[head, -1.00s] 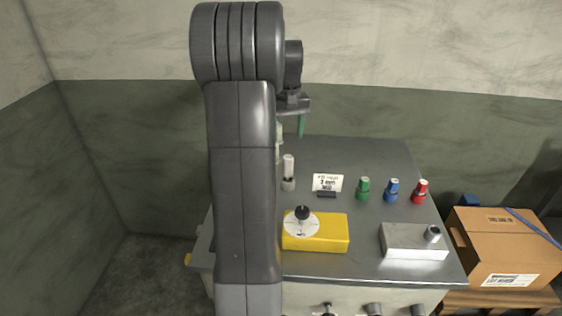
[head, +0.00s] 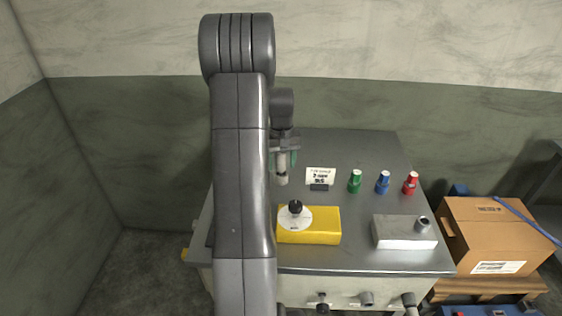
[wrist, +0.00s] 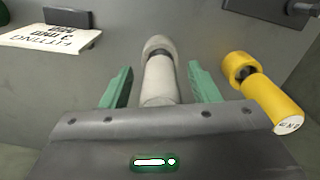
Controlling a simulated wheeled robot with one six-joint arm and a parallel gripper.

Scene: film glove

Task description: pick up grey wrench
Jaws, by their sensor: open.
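The grey wrench (head: 281,174) is a pale grey, cylinder-like piece with a rounded, notched head, towards the back left of the grey table. In the wrist view the grey wrench (wrist: 160,78) lies between the two green fingers, with a gap on each side. My gripper (head: 283,159) is open around or just above it in the head view. In the wrist view my gripper (wrist: 161,84) holds nothing. I cannot tell how far down the fingers reach along the wrench.
A similar yellow piece (wrist: 262,92) stands right of the fingers in the wrist view. A lettered card (head: 320,176), green (head: 355,182), blue (head: 383,183) and red (head: 411,184) fittings, a yellow block (head: 322,226) with a dial, and a metal block (head: 402,234) share the table (head: 365,150).

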